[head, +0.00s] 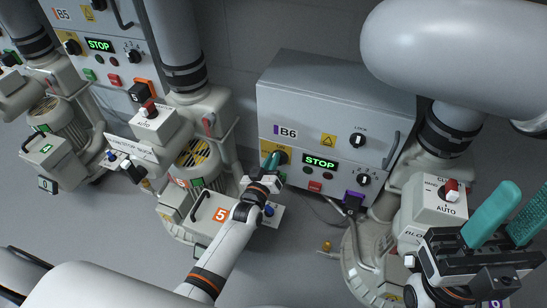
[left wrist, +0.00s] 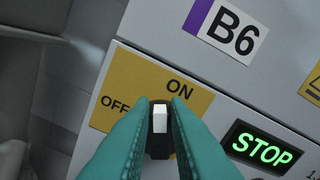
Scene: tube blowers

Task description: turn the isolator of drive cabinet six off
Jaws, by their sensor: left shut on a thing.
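Drive cabinet B6 (head: 335,110) is the grey box at centre right in the head view. Its isolator is a black knob with a white mark (left wrist: 160,118) on a yellow plate (left wrist: 133,76). The white mark points up in the left wrist view, between the OFF and ON labels, nearer ON. My left gripper (head: 270,162) is shut on this knob, a teal finger on each side; the fingers hide its lower part. The B6 label (left wrist: 232,27) shows above. My right gripper (head: 508,215) is open and empty at the lower right, away from the cabinet.
The B6 display (head: 320,162) reads STOP, with buttons and a selector (head: 364,179) around it. Cabinet B5 (head: 90,40) and blower motors stand to the left. A blower with an AUTO switch box (head: 437,205) stands right of B6. Grey floor shows between the blowers.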

